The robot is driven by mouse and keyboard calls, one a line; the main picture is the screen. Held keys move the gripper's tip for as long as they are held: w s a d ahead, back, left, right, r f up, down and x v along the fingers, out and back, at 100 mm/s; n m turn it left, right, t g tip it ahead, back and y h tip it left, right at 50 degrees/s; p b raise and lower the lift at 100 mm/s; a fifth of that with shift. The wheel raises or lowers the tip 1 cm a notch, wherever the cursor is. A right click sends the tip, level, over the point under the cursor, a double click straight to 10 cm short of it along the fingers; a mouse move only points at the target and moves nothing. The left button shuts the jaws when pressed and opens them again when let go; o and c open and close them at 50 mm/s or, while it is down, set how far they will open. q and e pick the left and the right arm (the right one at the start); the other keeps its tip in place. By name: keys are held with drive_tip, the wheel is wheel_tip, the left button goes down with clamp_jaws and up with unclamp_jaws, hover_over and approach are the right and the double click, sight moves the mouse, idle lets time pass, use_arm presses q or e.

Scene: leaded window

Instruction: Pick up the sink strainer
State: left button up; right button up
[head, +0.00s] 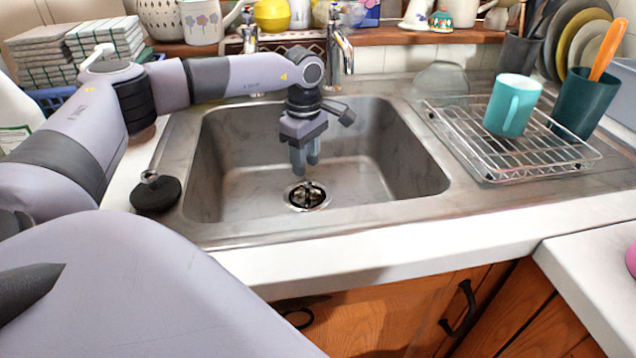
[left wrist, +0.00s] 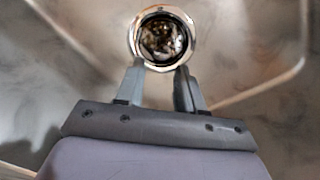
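The sink strainer (head: 307,195) is a round metal piece with a shiny rim and a dark centre, seated at the drain in the sink floor. It also shows in the left wrist view (left wrist: 161,38), just beyond the fingertips. My left gripper (head: 305,172) points down into the sink, a little above the strainer and apart from it. In the left wrist view its two fingers (left wrist: 158,72) stand apart with nothing between them. My right gripper does not show in either view.
The steel sink (head: 231,190) has walls around the gripper. A black plug (head: 156,194) sits on the left ledge, and the tap (head: 340,50) stands behind.

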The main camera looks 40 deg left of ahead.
sight(307, 182)
use_arm(q)
drive_tip(key=f, duration=0.6)
drive_tip(key=shift+s+d+f, duration=0.1)
drive_tip(key=shift+d+f, duration=0.1)
drive_tip(key=shift+f, duration=0.2)
clamp_jaws()
